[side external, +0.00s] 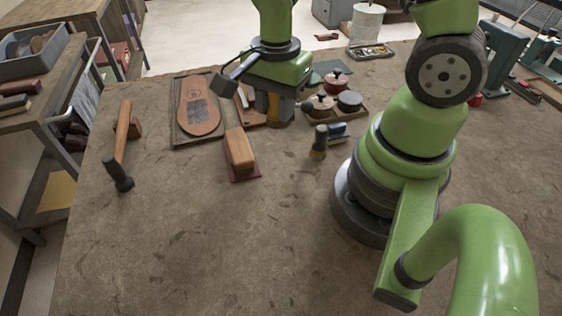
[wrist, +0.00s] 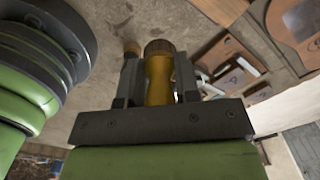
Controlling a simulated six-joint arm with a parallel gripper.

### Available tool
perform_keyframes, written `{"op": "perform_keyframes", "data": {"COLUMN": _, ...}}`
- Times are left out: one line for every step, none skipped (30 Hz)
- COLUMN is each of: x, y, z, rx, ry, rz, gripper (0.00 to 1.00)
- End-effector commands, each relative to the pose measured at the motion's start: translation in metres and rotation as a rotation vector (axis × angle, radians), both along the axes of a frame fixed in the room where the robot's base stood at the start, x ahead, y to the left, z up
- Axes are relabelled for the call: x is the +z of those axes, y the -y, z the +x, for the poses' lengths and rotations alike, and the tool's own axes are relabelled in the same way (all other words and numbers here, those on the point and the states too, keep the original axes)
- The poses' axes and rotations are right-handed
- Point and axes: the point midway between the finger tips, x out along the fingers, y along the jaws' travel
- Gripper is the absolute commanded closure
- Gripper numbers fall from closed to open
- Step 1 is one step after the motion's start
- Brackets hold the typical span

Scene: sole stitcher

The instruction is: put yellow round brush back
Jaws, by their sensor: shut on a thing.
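My gripper (wrist: 159,72) points away from the wrist camera and is shut on a yellow round brush (wrist: 157,80), which has a dark ribbed end. In the side external view my gripper (side external: 272,106) is over the back middle of the bench, beside the tray of jars. A yellow part of the held brush shows between its dark fingers there. The rest of the brush is hidden, and I cannot tell whether it touches anything below. Another round brush (side external: 318,143), tan with a dark part, stands on the bench in front of the tray.
A sole on a board (side external: 199,105), a wooden block brush (side external: 239,150) and a hammer (side external: 121,150) lie left. The front of the bench (side external: 210,245) is clear.

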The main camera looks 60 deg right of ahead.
Motion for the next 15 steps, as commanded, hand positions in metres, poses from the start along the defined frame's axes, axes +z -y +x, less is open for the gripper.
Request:
{"op": "perform_keyframes", "data": {"x": 0.0, "y": -0.001, "z": -0.005, "rx": 0.01, "ry": -0.004, "rz": -0.003, "gripper": 0.94}}
{"op": "perform_keyframes", "data": {"x": -0.001, "y": -0.001, "z": -0.007, "rx": 0.014, "ry": -0.005, "rz": -0.005, "gripper": 0.94}}
{"op": "perform_keyframes", "data": {"x": -0.004, "y": -0.001, "z": -0.009, "rx": 0.018, "ry": -0.008, "rz": -0.006, "gripper": 0.94}}
{"op": "perform_keyframes", "data": {"x": -0.007, "y": -0.001, "z": -0.01, "rx": 0.02, "ry": -0.009, "rz": -0.006, "gripper": 0.94}}
{"op": "perform_keyframes", "data": {"x": -0.011, "y": -0.001, "z": -0.011, "rx": 0.021, "ry": -0.012, "rz": -0.007, "gripper": 0.94}}
{"op": "perform_keyframes", "data": {"x": -0.018, "y": -0.001, "z": -0.011, "rx": 0.02, "ry": -0.014, "rz": -0.007, "gripper": 0.94}}
{"op": "perform_keyframes", "data": {"x": -0.023, "y": -0.001, "z": -0.012, "rx": 0.019, "ry": -0.014, "rz": -0.007, "gripper": 0.94}}
{"op": "perform_keyframes", "data": {"x": -0.029, "y": -0.001, "z": -0.012, "rx": 0.019, "ry": -0.015, "rz": -0.008, "gripper": 0.94}}
{"op": "perform_keyframes", "data": {"x": -0.034, "y": 0.0, "z": -0.011, "rx": 0.022, "ry": -0.013, "rz": -0.013, "gripper": 0.94}}
{"op": "perform_keyframes", "data": {"x": -0.038, "y": 0.0, "z": -0.011, "rx": 0.022, "ry": -0.014, "rz": -0.014, "gripper": 0.94}}
{"op": "perform_keyframes", "data": {"x": -0.042, "y": 0.0, "z": -0.011, "rx": 0.022, "ry": -0.013, "rz": -0.014, "gripper": 0.94}}
{"op": "perform_keyframes", "data": {"x": -0.047, "y": 0.0, "z": -0.011, "rx": 0.021, "ry": -0.013, "rz": -0.011, "gripper": 0.94}}
{"op": "perform_keyframes", "data": {"x": -0.05, "y": -0.001, "z": -0.011, "rx": 0.021, "ry": -0.012, "rz": -0.008, "gripper": 0.94}}
{"op": "perform_keyframes", "data": {"x": -0.053, "y": -0.002, "z": -0.011, "rx": 0.02, "ry": -0.012, "rz": -0.006, "gripper": 0.94}}
{"op": "perform_keyframes", "data": {"x": -0.057, "y": -0.002, "z": -0.011, "rx": 0.017, "ry": -0.011, "rz": -0.004, "gripper": 0.94}}
